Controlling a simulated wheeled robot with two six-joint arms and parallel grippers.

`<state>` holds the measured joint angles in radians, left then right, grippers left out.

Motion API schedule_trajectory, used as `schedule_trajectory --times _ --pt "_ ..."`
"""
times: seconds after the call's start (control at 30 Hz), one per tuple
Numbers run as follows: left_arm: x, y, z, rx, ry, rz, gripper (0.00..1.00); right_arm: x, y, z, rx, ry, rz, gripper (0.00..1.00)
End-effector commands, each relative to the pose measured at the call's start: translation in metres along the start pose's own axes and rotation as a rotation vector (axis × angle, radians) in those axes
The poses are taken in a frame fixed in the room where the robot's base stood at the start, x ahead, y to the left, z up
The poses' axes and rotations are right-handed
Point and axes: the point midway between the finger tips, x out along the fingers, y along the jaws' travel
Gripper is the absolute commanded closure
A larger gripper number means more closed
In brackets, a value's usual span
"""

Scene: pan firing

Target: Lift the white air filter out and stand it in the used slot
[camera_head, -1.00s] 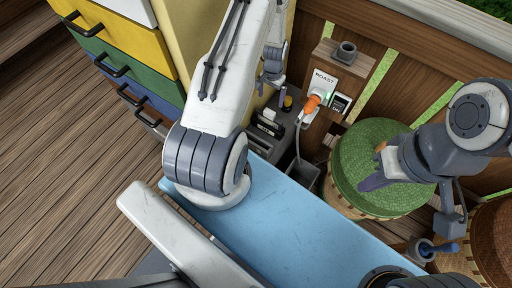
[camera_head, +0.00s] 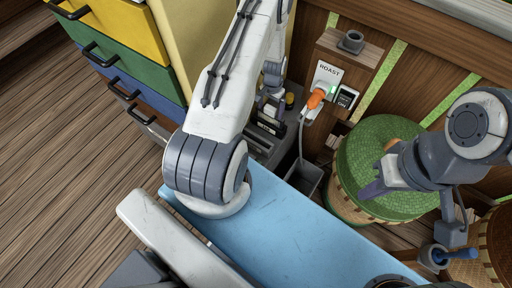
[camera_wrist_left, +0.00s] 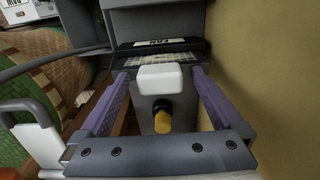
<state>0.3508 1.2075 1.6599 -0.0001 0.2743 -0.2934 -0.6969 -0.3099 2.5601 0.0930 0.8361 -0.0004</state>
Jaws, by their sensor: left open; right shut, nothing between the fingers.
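In the left wrist view, a pale pleated strip, which looks like the white air filter (camera_wrist_left: 160,58), lies in a dark frame beneath a labelled grey housing (camera_wrist_left: 155,22). A white block (camera_wrist_left: 160,78) sits between the purple fingers of my left gripper (camera_wrist_left: 161,73), with a gap on both sides; whether it belongs to the filter I cannot tell. My left gripper is open. In the head view it is mostly hidden behind my arm, over the grey slotted unit (camera_head: 262,140). The used slot cannot be told apart. My right gripper (camera_head: 372,191) is shut and empty above the green basket lid.
A yellow knob with a black collar (camera_wrist_left: 162,118) stands just below the white block. A cream wall (camera_wrist_left: 265,60) is close on the right. The head view shows an orange plug (camera_head: 316,98) with a cable, a grey bin (camera_head: 306,177), the green-lidded basket (camera_head: 375,150) and a clear blue surface (camera_head: 290,225).

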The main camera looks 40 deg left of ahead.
Motion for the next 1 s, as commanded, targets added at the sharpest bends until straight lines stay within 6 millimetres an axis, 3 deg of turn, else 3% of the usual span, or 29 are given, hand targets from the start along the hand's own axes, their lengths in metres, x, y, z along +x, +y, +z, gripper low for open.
schedule_trajectory --times 0.17,0.4,0.43,1.0 --pt "-0.001 0.0 0.0 0.0 0.0 0.0 0.0 -0.001 0.0 0.0 0.0 0.0 0.0 1.0" --pt "-0.001 0.0 0.0 0.0 0.0 0.0 0.92 -0.001 0.0 0.0 0.0 0.0 0.0 1.0" --pt "-0.001 0.0 0.0 0.0 0.0 0.0 1.0 -0.001 0.0 0.0 0.0 0.0 0.0 1.0" --pt "-0.021 0.0 0.0 0.0 0.001 0.0 1.0 -0.016 -0.001 -0.001 0.0 0.0 0.0 1.0"
